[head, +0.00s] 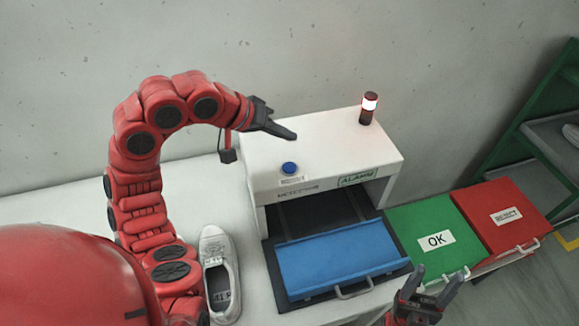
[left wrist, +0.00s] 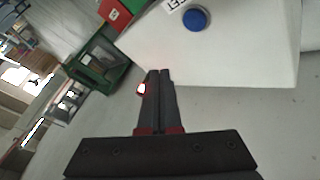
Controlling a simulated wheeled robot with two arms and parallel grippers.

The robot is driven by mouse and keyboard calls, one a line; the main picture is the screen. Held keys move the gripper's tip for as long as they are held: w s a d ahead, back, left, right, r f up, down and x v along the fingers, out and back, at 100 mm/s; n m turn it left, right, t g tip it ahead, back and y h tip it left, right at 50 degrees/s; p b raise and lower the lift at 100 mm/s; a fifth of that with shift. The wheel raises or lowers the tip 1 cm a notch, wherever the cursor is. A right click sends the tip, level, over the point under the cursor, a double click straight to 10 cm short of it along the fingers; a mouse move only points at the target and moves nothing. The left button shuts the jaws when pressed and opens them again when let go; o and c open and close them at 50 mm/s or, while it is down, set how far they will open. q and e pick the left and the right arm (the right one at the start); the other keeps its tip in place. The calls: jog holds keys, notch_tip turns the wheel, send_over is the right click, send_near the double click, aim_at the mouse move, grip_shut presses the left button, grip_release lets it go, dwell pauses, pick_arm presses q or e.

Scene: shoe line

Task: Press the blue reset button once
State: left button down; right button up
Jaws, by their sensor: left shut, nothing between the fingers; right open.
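My left gripper (head: 294,136) is shut and empty. In the head view it appears over the machine top, behind the button and apart from it. Its closed fingers show in the left wrist view (left wrist: 160,72), below and left of the button. My right gripper (head: 432,290) is open and empty at the lower right, near the bins.
A lamp (head: 369,107) stands on the machine's back right. A blue tray (head: 340,258) with a handle lies at its opening. A grey shoe (head: 219,272) is left of it. A green OK bin (head: 420,222) and a red bin (head: 490,205) stand right. A green rack (head: 530,120) is beyond.

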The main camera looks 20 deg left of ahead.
pick_arm(q)
jog(key=b, duration=0.3)
send_over(285, 169)
notch_tip(285, 169, down, 5)
jog(key=shift+f, duration=0.15)
jog(key=shift+f+b, duration=0.3)
jog(key=shift+f, duration=0.7)
jog(key=shift+f, duration=0.1)
dwell(0.8)
jog(key=shift+f, duration=0.25)
jog(key=shift+f, duration=0.55)
dwell(0.6)
dwell(0.4)
jog(key=shift+r+p, duration=0.8)
jog(key=shift+r, duration=0.15)
